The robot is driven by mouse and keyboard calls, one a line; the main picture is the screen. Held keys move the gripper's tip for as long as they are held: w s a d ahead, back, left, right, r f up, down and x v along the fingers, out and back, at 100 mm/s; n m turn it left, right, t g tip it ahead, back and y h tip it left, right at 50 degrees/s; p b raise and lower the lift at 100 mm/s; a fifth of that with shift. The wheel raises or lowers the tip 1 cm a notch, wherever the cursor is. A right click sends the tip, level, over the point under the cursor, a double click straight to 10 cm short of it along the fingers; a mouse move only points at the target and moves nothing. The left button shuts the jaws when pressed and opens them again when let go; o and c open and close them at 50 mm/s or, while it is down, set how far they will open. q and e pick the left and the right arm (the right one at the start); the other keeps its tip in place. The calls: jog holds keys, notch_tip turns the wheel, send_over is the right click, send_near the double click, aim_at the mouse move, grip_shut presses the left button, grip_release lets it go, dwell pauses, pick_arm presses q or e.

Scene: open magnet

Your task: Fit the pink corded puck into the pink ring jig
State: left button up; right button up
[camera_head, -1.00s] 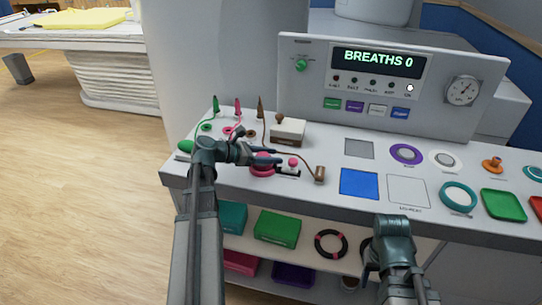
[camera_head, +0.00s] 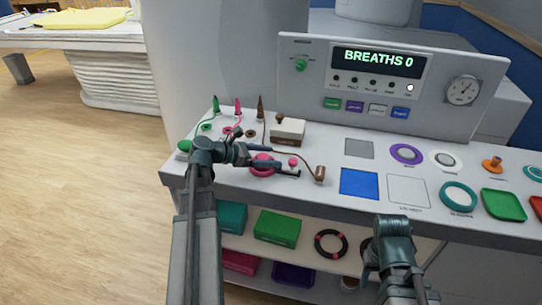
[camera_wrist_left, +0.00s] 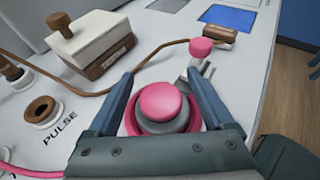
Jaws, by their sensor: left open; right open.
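The pink-topped puck (camera_wrist_left: 162,102) has a grey body and appears inside the pink ring jig (camera_wrist_left: 131,122) in the left wrist view. I cannot tell how deeply it sits. In the head view the puck and ring show as one pink shape (camera_head: 262,158). My left gripper (camera_wrist_left: 160,73) is open, with one finger on each side of the puck; it also shows in the head view (camera_head: 284,162). A pink knob (camera_wrist_left: 200,47) on a metal fitting stands beyond the fingertips. A pink cord (camera_wrist_left: 30,171) runs at lower left. My right gripper (camera_head: 388,245) is open and empty before the bench.
A brown cord leads to a brown cylinder (camera_head: 319,174) beyond the ring. A white box with a brown knob (camera_head: 287,131) stands behind. Green, pink and brown cones stand at the back left. A blue square (camera_head: 359,183) and a teal ring (camera_head: 458,196) lie to the right.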

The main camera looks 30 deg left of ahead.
pick_arm(q)
jog(key=p+v, duration=0.4)
jog(key=v, duration=0.7)
jog(key=shift+s+a+r, duration=0.1)
jog(key=shift+s+r, duration=0.1)
jog(key=shift+s+a+r, duration=0.2)
jog(key=shift+s+a, duration=0.25)
jog(key=shift+s, duration=0.15)
pick_arm(e)
jog(key=shift+r, duration=2.45)
